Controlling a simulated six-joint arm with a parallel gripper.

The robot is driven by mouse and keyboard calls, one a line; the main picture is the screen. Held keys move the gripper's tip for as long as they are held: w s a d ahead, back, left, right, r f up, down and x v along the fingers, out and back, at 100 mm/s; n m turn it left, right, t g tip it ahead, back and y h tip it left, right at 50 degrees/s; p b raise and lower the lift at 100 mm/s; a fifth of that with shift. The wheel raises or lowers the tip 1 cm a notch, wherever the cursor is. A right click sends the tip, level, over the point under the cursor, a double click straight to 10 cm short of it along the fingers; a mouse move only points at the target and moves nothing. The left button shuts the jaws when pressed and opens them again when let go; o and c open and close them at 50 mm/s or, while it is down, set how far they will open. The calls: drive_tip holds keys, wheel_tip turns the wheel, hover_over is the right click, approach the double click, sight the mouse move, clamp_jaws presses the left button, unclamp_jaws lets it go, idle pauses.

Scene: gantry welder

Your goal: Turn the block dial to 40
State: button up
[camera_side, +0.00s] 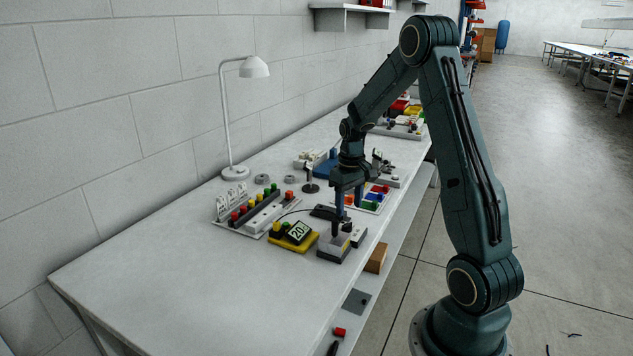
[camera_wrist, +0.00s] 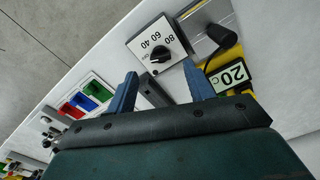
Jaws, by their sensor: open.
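The dial block is a white-faced box with a round black knob (camera_wrist: 160,54) and the numbers 40, 60 and 80 around it in the wrist view. In the side view the white dial block (camera_side: 358,236) stands near the bench's right edge, partly hidden by my gripper. Where the knob's pointer is set is too small to tell. A display (camera_wrist: 229,76) on a yellow base reads 20; it also shows in the side view (camera_side: 298,233). My gripper (camera_wrist: 162,88) is open and empty, its blue fingers apart, above and short of the knob. It also shows in the side view (camera_side: 347,203).
A grey metal block (camera_side: 334,247) with a black handle stands right beside the dial block. A tray of coloured parts (camera_side: 372,199) lies behind. A rack of coloured knobs (camera_side: 250,212) and a lamp (camera_side: 235,172) stand toward the wall. The near bench is clear.

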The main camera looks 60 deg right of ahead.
sight(348, 224)
drive_tip(key=shift+f, duration=2.9)
drive_tip(key=c, duration=1)
